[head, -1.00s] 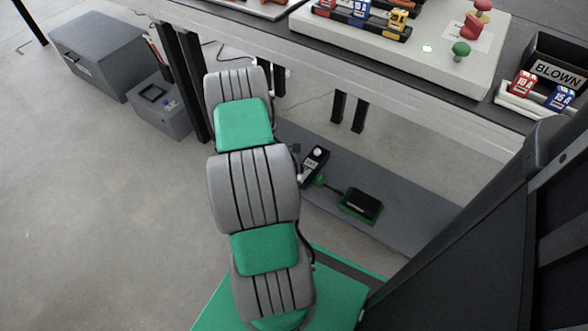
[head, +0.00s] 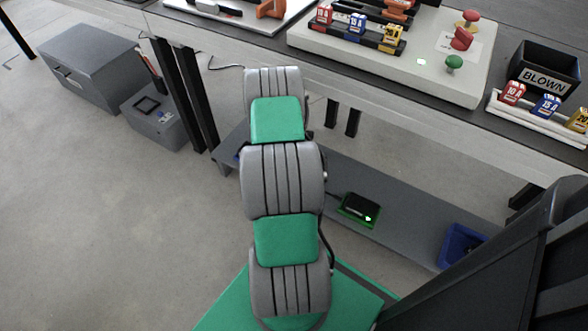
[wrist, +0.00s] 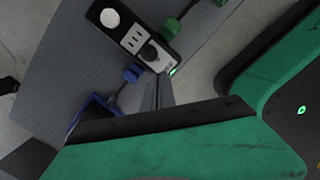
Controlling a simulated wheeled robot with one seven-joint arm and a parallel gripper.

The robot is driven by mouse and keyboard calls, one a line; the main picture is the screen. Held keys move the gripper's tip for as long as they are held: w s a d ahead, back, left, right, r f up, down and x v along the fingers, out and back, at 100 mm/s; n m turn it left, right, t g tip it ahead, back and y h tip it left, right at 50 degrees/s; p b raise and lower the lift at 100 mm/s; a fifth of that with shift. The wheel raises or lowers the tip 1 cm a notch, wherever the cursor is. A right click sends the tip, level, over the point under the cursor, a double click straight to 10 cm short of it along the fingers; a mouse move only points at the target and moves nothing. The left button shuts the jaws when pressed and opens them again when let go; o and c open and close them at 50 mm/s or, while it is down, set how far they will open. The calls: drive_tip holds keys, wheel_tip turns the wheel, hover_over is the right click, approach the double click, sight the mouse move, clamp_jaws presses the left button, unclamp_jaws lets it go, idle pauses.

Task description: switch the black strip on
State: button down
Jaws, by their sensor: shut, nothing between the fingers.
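The black strip (wrist: 133,38) lies on the grey shelf in the wrist view, with a round white part at one end, pale sockets and a dark round knob. A small green light (wrist: 172,71) glows at its near end. My arm hides the strip in the head view. My gripper (wrist: 163,93) is shut and empty, its narrow fingertips close to the lit end; I cannot tell whether they touch. A green plug (wrist: 172,27) and a blue plug (wrist: 132,73) sit at the strip's sides. The black box (head: 355,206) on a green tray shows a lit green light.
The grey shelf (head: 400,220) runs under the workbench. A blue tray (head: 461,243) stands on it at right. The bench edge (head: 400,107) and black legs (head: 183,95) are close to my arm. Grey boxes (head: 97,66) stand on the floor at left.

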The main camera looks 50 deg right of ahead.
drive_tip(key=shift+r, duration=0.15)
wheel_tip(320, 180, up, 8)
drive_tip(key=w+p, duration=0.1)
drive_tip(key=p, duration=0.1)
drive_tip(key=shift+a+f+p, duration=0.2)
drive_tip(key=shift+a+p, duration=0.15)
drive_tip(key=shift+a, duration=0.05)
